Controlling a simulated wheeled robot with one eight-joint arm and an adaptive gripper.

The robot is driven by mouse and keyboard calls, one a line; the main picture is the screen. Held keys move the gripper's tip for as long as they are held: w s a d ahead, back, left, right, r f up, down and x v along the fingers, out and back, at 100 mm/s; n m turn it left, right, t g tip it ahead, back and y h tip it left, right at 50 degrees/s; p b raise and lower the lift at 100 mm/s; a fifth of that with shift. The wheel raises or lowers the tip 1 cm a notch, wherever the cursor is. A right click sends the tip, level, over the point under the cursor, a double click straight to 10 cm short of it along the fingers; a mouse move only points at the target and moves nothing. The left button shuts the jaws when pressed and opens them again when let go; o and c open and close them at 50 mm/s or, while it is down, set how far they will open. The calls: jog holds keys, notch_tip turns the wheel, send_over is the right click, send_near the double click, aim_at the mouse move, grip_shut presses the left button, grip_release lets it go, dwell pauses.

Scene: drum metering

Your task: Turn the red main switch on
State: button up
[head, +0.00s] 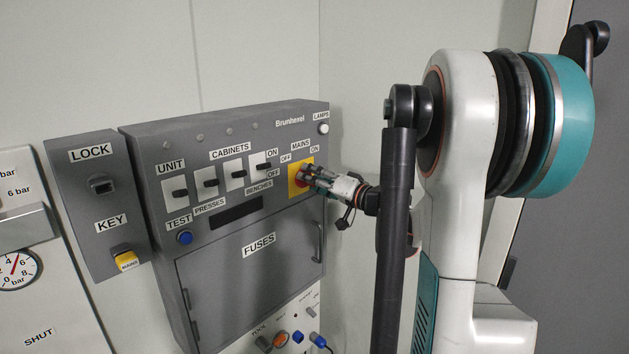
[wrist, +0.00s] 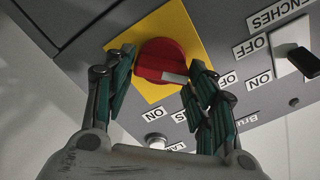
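The red main switch (wrist: 158,56) is a round red knob on a yellow plate (wrist: 188,33), with a pale mark on its edge nearest my gripper. In the head view the yellow plate (head: 293,188) sits at the right of the grey panel, under the MAINS label (head: 301,146), the knob mostly hidden by my gripper. My gripper (wrist: 163,62) is at the switch, its fingers spread on either side of the knob. Small gaps seem to show; contact is unclear.
A row of black switches (head: 238,174) lies left of the main switch. A white lamp (head: 323,128) is above right. The FUSES door (head: 255,265) with its handle is below. A lock box (head: 100,205) stands left. A pale wall is close on the right.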

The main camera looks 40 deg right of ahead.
jog(key=c, duration=0.4)
jog(key=shift+o, duration=0.2)
jog(key=shift+m, duration=0.4)
jog(key=shift+o, duration=0.2)
jog(key=m, duration=0.3)
jog(key=shift+d+f, duration=0.1)
jog(key=shift+f+m, duration=0.2)
jog(key=shift+m, duration=3.35)
jog(key=shift+f+m, duration=0.2)
jog(key=shift+m, duration=3.35)
